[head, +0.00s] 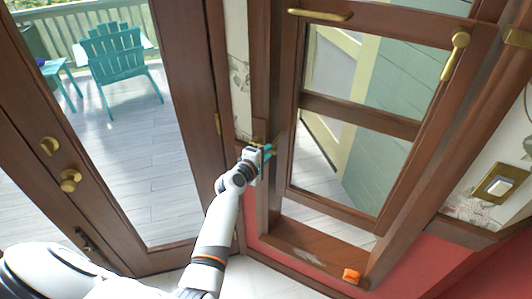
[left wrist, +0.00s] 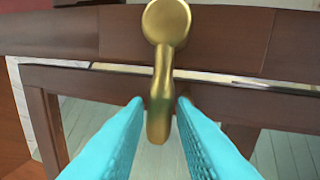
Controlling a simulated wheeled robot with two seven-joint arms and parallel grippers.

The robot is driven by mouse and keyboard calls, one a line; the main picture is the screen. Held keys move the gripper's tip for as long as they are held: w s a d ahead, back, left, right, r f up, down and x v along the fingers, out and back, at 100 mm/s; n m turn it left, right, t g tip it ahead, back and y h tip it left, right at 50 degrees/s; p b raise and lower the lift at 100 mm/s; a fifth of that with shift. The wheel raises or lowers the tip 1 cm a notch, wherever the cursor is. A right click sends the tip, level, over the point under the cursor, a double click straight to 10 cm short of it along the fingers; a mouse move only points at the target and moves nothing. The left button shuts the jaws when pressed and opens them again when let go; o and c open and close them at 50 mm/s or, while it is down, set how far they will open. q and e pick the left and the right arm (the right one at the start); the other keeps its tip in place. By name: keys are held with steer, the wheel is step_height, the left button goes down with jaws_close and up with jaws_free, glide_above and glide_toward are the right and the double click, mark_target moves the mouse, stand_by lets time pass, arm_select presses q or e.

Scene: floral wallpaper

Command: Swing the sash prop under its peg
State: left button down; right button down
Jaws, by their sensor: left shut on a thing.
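A brass lever with a round pivot end (left wrist: 167,22) is fixed to a brown wooden frame in the left wrist view. Its narrow arm lies between the teal fingers of my left gripper (left wrist: 160,104), which is shut on it. In the head view my left gripper (head: 269,151) is at the left side of the window frame, where a bit of brass (head: 258,139) shows behind it. The gripper hides most of the lever there. I cannot make out the peg for certain. My right gripper is not in view.
The window sash (head: 358,116) carries a brass bar (head: 320,15). A second brass lever (head: 455,55) hangs at upper right. A small orange block (head: 351,275) sits on the sill. A glazed door (head: 205,150) with brass knobs stands left; a light switch (head: 499,186) is at right.

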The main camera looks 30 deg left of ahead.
arm_select(q)
steer(key=shift+w+r, duration=0.15)
steer(key=shift+r, duration=0.3)
steer(key=c, duration=1.3)
jaws_free()
steer(key=shift+o, duration=0.2)
steer(key=shift+d+f, duration=0.1)
steer(key=v, duration=1.2)
steer(key=shift+b, duration=0.45)
steer(key=shift+f, duration=0.15)
